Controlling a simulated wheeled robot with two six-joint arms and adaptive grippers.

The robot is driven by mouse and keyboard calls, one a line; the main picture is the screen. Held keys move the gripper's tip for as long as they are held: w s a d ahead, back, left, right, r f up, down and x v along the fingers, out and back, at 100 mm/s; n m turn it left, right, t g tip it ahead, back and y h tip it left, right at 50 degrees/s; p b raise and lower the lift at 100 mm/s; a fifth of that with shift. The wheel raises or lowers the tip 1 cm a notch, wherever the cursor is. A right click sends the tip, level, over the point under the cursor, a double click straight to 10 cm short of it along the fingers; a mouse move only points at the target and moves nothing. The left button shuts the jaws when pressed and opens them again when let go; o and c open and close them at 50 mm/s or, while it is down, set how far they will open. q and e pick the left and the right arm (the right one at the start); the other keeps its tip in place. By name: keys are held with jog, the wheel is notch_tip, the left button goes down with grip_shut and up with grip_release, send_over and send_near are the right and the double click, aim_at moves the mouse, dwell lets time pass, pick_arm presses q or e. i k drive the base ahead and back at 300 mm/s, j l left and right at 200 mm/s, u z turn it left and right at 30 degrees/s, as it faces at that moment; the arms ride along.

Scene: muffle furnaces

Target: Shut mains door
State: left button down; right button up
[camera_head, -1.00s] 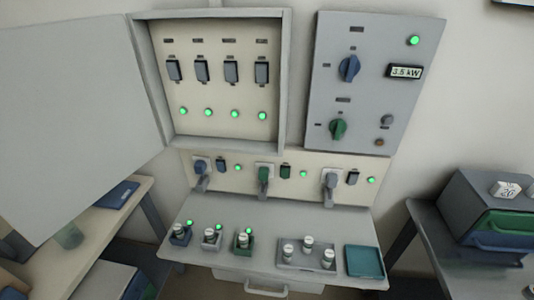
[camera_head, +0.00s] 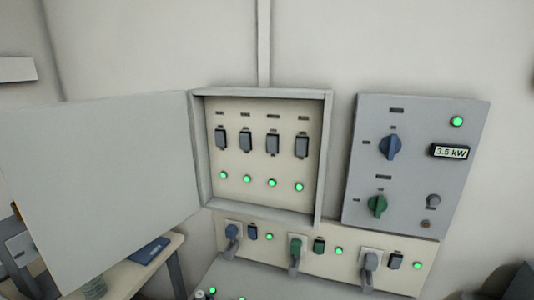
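The mains door (camera_head: 105,185) is a large plain grey panel. It stands wide open, swung out to the left of the mains cabinet (camera_head: 327,160) and joined to it along the cabinet's left edge. Inside the cabinet are several dark breaker switches (camera_head: 272,145) in a row, with a row of lit green lamps (camera_head: 272,183) below them. Neither of my grippers shows in the head view.
A grey control panel (camera_head: 415,125) with a blue knob (camera_head: 390,147), a green knob (camera_head: 377,205) and a 3.5 kW display (camera_head: 450,152) is right of the cabinet. Plugged sockets (camera_head: 296,248) line the strip below. A side table (camera_head: 165,258) stands beneath the door.

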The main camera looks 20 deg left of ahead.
aim_at(93, 182)
jog(key=k+j+u, duration=0.3)
jog(key=k+j, duration=0.9)
jog(key=u, duration=1.8)
